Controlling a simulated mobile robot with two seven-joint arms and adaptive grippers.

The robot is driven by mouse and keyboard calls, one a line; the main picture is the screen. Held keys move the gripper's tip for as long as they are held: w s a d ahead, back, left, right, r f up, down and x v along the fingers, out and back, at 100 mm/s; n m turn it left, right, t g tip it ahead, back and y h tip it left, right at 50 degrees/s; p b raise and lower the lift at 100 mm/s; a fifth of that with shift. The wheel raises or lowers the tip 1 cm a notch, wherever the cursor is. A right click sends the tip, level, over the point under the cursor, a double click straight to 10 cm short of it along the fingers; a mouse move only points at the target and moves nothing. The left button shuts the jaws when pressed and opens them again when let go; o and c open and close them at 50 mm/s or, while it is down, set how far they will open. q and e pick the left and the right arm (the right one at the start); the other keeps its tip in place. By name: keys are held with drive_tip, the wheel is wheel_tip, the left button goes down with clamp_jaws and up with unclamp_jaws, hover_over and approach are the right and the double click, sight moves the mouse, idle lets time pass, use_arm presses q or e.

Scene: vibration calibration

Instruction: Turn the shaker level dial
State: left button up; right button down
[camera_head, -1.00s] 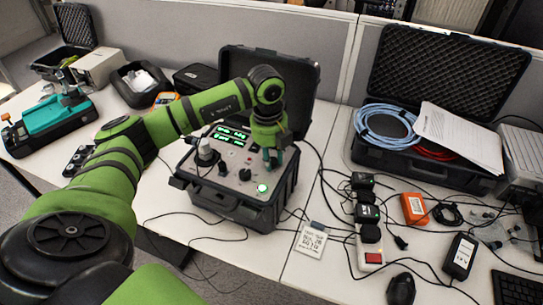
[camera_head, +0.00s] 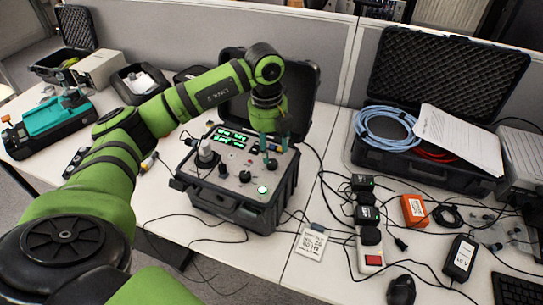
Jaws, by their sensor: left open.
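The shaker control unit (camera_head: 231,197) is a dark open case with a grey top panel. Several dark knobs stand on the panel: a front one (camera_head: 245,176), one to its left (camera_head: 222,170) and one at the back right (camera_head: 272,163). I cannot read which is labelled as the level dial. A green lit button (camera_head: 262,189) and green displays (camera_head: 229,137) show on the panel. My left gripper (camera_head: 274,151) points down, open and empty, just above the back right knob, apparently apart from it. My right gripper is not in view.
The raised case lid (camera_head: 236,103) stands close behind my left arm. A large case (camera_head: 440,181) with coiled cable and papers is at the right.

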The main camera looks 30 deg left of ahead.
use_arm(q)
wheel_tip(320, 180, up, 7)
drive_tip(key=shift+s, duration=0.2)
drive_tip(key=shift+a+f, duration=0.1)
idle(0.5)
